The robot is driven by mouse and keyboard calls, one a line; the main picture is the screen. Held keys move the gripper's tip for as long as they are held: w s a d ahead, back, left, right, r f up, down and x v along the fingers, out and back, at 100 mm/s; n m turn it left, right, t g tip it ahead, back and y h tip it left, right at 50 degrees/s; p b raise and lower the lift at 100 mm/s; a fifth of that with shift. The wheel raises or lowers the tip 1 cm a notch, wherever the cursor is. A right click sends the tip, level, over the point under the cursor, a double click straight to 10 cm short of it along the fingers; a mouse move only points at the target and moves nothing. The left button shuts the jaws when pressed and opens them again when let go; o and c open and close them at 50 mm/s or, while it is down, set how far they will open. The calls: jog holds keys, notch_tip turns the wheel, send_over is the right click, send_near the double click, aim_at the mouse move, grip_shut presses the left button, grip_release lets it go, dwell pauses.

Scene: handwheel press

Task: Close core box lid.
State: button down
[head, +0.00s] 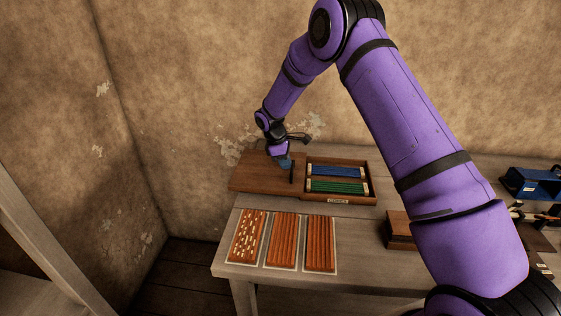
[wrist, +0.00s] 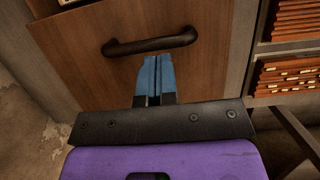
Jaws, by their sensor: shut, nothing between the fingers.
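The core box (head: 341,199) is a brown wooden box on the table with a label on its front edge. It is uncovered, showing blue and green rods inside. Its brown wooden lid (head: 250,172) lies flat to the left of the box. A dark bar handle (head: 292,172) is on the lid near its right side; it also shows in the wrist view (wrist: 150,43). My gripper (head: 284,164) is over the lid, left of the handle. In the wrist view its blue fingers (wrist: 157,75) are together and empty, just short of the handle. I cannot tell whether they touch it.
Several orange-brown slotted trays (head: 283,240) lie in front of the lid and box; the left one (head: 247,236) holds pale pieces. A brown block (head: 400,231) and a blue case (head: 531,184) are to the right. The wall is close behind the lid.

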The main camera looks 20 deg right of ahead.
jog(key=shift+d, duration=0.15)
jog(key=s+d, duration=0.3)
jog(key=d, duration=0.4)
jog(key=s+d, duration=0.3)
jog(key=d, duration=0.5)
jog(key=s+d, duration=0.4)
jog(key=d, duration=0.4)
jog(key=shift+d, duration=0.25)
jog(key=shift+w+a, duration=0.1)
jog(key=a, duration=0.1)
jog(key=w+a+r, duration=0.1)
jog(key=a, duration=0.1)
jog(key=shift+w+a+r, duration=0.25)
jog(key=shift+w+a, duration=0.15)
jog(key=s+v, duration=0.1)
jog(key=v, duration=0.8)
jog(key=shift+w+r, duration=0.15)
jog(key=shift+w, duration=0.2)
jog(key=shift+s+d, duration=0.1)
jog(key=shift+s, duration=0.05)
